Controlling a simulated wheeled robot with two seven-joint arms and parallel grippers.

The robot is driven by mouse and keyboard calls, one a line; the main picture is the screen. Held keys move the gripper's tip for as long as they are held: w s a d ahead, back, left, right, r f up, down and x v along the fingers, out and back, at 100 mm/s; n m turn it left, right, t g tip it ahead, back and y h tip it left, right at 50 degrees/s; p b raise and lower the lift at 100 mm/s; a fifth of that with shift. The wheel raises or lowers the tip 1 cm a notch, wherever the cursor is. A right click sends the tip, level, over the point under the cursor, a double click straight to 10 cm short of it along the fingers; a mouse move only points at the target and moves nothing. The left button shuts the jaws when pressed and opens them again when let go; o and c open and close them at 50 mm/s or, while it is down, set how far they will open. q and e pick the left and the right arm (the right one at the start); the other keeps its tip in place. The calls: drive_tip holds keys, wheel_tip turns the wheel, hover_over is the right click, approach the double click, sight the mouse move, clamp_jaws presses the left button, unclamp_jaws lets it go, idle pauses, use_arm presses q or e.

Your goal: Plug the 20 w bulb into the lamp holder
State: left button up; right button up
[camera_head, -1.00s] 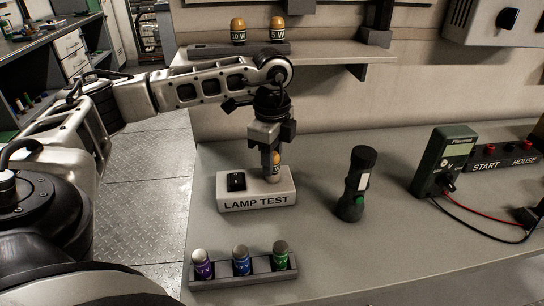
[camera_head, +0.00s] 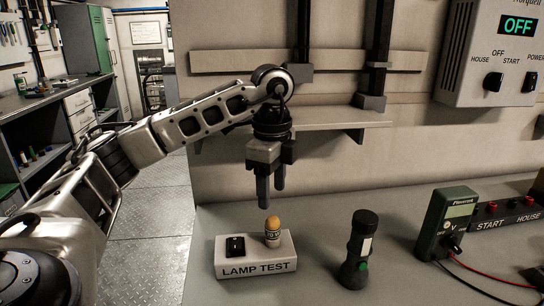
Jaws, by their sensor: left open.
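The lamp holder is the pale LAMP TEST box (camera_head: 256,268) on the bench, with a black switch on its left part. An orange-topped bulb (camera_head: 273,232) stands upright in the socket on the box's right part. Its label is only partly legible and seems to end in "0 W". My left gripper (camera_head: 271,196) points down above the bulb, clear of it. Its two fingers are apart with nothing between them. My right gripper is not in view.
A wall shelf (camera_head: 335,124) runs behind my left arm, which covers its left part. A dark green torch (camera_head: 358,250) stands right of the box. A green multimeter (camera_head: 447,225) and START/HOUSE panel (camera_head: 505,217) are farther right. A control box (camera_head: 490,55) hangs on the wall.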

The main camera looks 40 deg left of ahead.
sight(272, 217)
use_arm(q)
wheel_tip(272, 217, up, 7)
drive_tip(key=p, duration=0.2)
drive_tip(key=shift+f, duration=0.15)
idle(0.4)
